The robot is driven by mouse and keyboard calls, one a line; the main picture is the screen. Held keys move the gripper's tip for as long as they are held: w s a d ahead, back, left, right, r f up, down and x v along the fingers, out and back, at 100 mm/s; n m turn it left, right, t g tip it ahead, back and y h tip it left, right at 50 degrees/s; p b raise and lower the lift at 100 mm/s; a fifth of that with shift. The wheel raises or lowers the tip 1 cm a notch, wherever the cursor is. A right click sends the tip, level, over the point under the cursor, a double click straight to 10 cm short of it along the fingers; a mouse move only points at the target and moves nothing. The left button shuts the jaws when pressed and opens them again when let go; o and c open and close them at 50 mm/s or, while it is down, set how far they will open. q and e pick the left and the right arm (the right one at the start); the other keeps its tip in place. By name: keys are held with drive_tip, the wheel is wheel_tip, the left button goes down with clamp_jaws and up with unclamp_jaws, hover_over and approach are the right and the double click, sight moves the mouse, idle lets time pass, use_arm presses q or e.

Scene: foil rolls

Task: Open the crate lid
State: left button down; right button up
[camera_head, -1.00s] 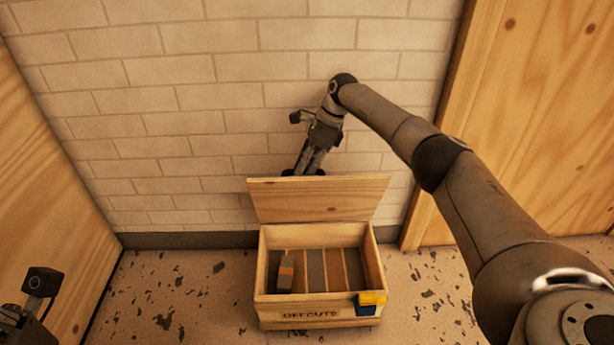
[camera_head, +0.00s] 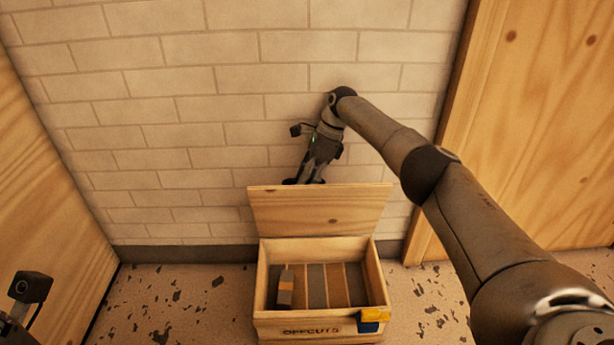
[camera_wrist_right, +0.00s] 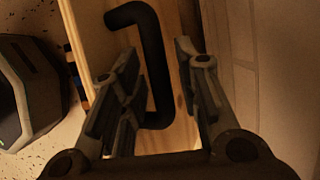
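The wooden crate (camera_head: 320,328) marked OFFCUTS stands on the floor against the brick wall. Its lid (camera_head: 318,208) stands raised at the back, so the inside shows. My right gripper (camera_head: 304,180) reaches down behind the lid's top edge, and its fingertips are partly hidden there. In the right wrist view, its two fingers (camera_wrist_right: 160,88) are apart, with a black bent handle (camera_wrist_right: 152,60) on the wood showing between and beyond them. I see a gap between the handle and the right finger. Only part of my left wrist shows, at bottom left; its fingers are out of view.
A yellow and blue piece (camera_head: 371,318) is on the crate's front right corner. Wooden panels stand left and right. The speckled floor (camera_head: 185,295) beside the crate is clear.

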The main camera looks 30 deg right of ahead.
drive_tip(key=shift+r, duration=0.35)
drive_tip(key=v, duration=1.1)
drive_tip(key=shift+r, duration=0.35)
drive_tip(key=shift+s+d, duration=0.15)
drive_tip(key=shift+d, duration=0.05)
